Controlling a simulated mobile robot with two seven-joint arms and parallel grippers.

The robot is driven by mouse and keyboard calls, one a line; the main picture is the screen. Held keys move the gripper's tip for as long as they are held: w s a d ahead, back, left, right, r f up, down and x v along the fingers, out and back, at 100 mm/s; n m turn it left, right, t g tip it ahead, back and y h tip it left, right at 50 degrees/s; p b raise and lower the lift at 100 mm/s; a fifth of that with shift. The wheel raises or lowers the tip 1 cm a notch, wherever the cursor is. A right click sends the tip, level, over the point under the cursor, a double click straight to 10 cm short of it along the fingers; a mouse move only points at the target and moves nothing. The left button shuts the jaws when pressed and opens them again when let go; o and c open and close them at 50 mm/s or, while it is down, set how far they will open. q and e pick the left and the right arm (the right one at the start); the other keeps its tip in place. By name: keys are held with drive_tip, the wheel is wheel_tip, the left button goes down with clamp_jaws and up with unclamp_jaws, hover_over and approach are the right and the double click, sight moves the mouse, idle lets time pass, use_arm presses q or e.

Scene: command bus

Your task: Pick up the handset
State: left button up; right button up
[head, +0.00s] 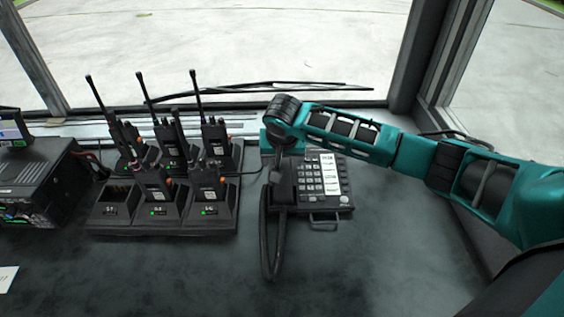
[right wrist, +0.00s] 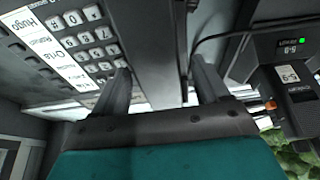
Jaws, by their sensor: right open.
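The black desk phone (head: 318,180) sits on the dark dashboard, with its keypad on the right side. Its handset (head: 283,190) lies along the phone's left side, with a coiled cord hanging below. My right gripper (head: 281,158) is over the handset's far end, pointing down, and hides that end. In the right wrist view, the open fingers of my right gripper (right wrist: 163,84) stand on either side of the dark handset (right wrist: 158,45), with a gap visible. Whether a finger touches it I cannot tell. My left gripper is not in view.
A charging rack (head: 130,220) with several upright radios stands left of the phone; it also shows in the right wrist view (right wrist: 275,70). A black box (head: 35,180) stands farther left. The windshield is behind. The dashboard (head: 350,265) in front is clear.

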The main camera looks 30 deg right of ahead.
drive_tip(key=shift+f, duration=0.2)
idle(0.3)
drive_tip(key=c, duration=1.2)
